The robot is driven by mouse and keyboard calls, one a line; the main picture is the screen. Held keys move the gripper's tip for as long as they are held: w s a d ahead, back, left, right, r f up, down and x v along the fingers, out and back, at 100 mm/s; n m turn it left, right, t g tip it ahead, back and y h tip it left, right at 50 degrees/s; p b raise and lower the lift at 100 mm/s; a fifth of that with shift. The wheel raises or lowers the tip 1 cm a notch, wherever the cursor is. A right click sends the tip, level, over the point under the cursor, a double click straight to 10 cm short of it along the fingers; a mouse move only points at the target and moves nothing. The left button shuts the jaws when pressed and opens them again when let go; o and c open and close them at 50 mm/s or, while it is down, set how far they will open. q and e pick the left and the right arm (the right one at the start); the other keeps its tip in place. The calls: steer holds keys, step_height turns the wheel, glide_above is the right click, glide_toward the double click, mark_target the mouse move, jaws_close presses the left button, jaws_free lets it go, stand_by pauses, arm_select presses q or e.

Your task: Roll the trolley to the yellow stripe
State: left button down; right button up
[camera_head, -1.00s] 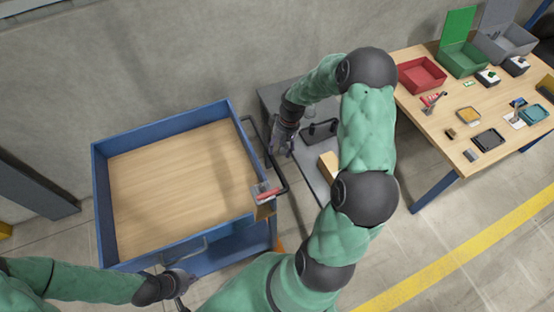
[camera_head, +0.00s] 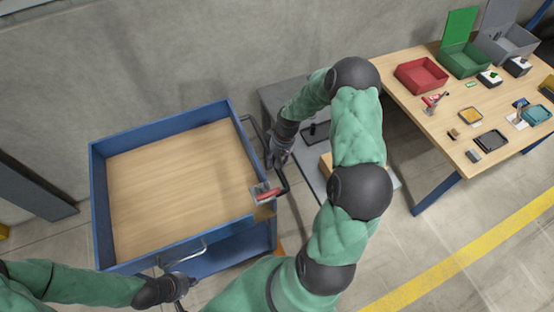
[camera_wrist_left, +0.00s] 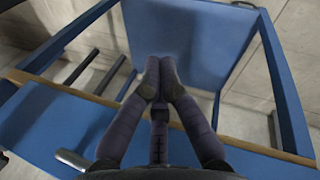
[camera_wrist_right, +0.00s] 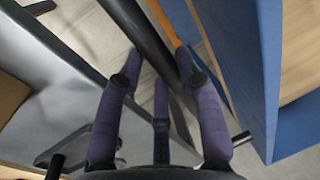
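The blue trolley (camera_head: 222,262) has a wooden top deck with raised walls and stands at left in the head view. Its black push handle (camera_head: 246,124) runs along its right side. My right gripper (camera_head: 274,160) is at this handle; in the right wrist view its spread fingers (camera_wrist_right: 158,65) have the black bar (camera_wrist_right: 146,30) between them. My left gripper (camera_head: 188,284) is by the trolley's front side; in the left wrist view its fingertips (camera_wrist_left: 160,82) are together with nothing visible between them. The yellow stripe (camera_head: 470,254) crosses the floor at lower right.
A grey cart (camera_head: 278,95) stands close to the right of the trolley, partly hidden by my right arm. A wooden workbench (camera_head: 430,128) with bins and small parts is at right. A wall is behind. The floor around the stripe is clear.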

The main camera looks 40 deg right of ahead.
jaws_close()
steer(key=shift+s+d, duration=0.25)
steer(key=shift+d, duration=0.55)
steer(key=o, duration=0.7)
jaws_free()
steer(key=shift+a, duration=0.1)
steer(key=shift+o, duration=0.2)
step_height(320, 180, up, 12)
steer(key=d, duration=0.2)
steer(key=shift+s, duration=0.3)
steer(key=shift+s+d+f, duration=0.1)
steer(key=shift+d+f, duration=0.05)
steer(key=shift+f, duration=0.05)
